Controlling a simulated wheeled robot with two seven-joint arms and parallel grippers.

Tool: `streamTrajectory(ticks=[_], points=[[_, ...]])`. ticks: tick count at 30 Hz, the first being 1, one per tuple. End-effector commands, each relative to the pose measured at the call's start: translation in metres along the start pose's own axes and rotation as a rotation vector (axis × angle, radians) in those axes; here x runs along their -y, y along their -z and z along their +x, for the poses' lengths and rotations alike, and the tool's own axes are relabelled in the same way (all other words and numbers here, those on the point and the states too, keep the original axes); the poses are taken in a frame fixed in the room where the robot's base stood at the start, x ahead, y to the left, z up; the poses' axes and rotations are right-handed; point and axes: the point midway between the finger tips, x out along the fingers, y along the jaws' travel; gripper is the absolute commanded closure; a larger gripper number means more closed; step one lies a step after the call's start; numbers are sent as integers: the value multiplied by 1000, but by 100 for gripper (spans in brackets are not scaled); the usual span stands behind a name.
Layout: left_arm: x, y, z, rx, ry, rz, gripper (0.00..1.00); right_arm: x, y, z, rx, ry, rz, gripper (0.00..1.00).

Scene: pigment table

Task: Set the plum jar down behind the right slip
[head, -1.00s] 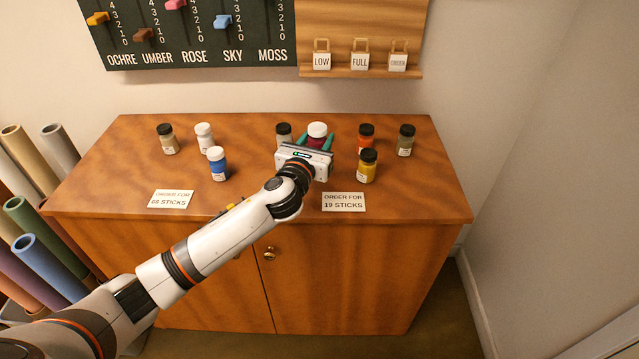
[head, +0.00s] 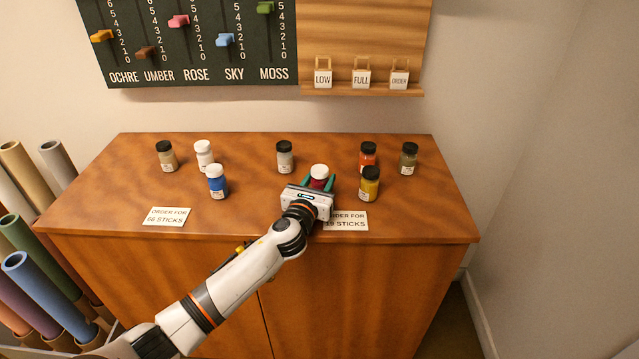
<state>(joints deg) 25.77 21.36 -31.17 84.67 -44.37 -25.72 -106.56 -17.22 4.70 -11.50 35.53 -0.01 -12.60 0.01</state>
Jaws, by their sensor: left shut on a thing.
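The plum jar (head: 319,172), with a white lid and dark red contents, is between the green fingers of my left gripper (head: 319,183), which is shut on it. The gripper hides its lower part, so I cannot tell whether it touches the cabinet top. The right slip (head: 347,222), reading "ORDER FOR 19 STICKS", lies near the front edge, just in front of the jar and to its right. My gripper covers the slip's left end. My right gripper is not in view.
A yellow jar (head: 369,186) stands close right of my gripper, with an orange-red jar (head: 367,158) behind it and an olive jar (head: 408,160) further right. A grey jar (head: 285,159) stands behind left. The left slip (head: 167,217) lies front left on the cabinet top (head: 250,205).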

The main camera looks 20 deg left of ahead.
Motion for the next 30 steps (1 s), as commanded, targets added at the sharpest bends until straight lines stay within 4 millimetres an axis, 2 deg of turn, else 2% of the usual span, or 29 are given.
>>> streamTrajectory(ticks=[6,7,11,22,26,30], points=[[0,-1,0,0,0,0,83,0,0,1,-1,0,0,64],[0,-2,0,1,0,0,56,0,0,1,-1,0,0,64],[0,-1,0,0,0,0,36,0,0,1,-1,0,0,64],[0,0,-4,1,0,1,36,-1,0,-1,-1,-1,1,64],[0,0,-24,2,-1,1,36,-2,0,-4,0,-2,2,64],[0,0,-55,2,-2,1,36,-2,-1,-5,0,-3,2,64]])
